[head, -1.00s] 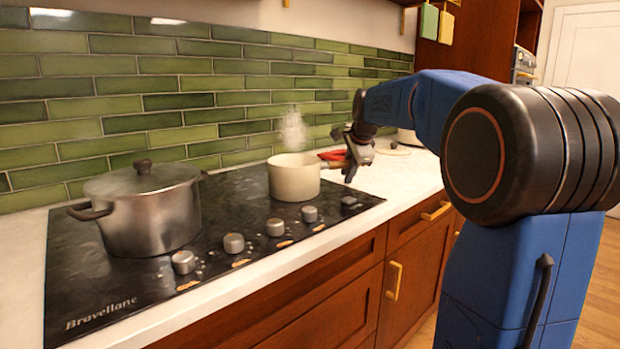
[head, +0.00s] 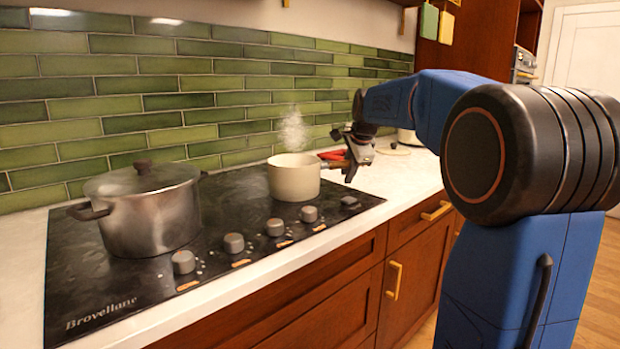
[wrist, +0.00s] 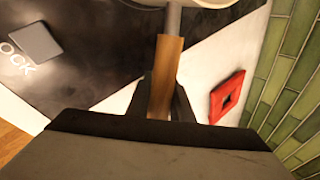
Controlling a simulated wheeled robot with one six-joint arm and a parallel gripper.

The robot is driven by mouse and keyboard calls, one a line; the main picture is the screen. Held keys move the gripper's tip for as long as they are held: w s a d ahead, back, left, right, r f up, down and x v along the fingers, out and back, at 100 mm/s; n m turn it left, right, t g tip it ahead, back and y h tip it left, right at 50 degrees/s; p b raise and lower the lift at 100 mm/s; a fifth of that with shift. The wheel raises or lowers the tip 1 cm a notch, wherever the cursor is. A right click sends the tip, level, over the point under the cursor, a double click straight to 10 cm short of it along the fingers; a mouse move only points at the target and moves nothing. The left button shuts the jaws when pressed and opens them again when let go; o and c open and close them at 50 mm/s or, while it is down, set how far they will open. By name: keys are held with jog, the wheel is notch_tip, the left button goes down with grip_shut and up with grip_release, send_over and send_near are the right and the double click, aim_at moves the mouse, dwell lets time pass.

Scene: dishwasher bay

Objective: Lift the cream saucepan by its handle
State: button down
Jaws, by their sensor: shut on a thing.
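The cream saucepan (head: 294,178) is upright at the right rear of the black cooktop, with steam above it. I cannot tell whether its base touches the glass. Its wooden handle (wrist: 166,75) points right toward my arm. My gripper (head: 355,157) is at the handle in the head view. In the wrist view my gripper (wrist: 163,100) has a finger on each side of the handle and is shut on it. Only a bit of the pan's rim shows at the top of the wrist view.
A lidded steel pot (head: 148,208) stands on the left of the cooktop (head: 232,203). A red square item (wrist: 227,97) lies on the white counter near the handle. The green tiled wall (head: 200,90) is close behind. Knobs (head: 234,243) line the cooktop's front.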

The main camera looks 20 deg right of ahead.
jog(key=shift+r, duration=0.15)
notch_tip(320, 180, up, 13)
dwell(1.3)
jog(key=shift+s, duration=0.1)
dwell(0.7)
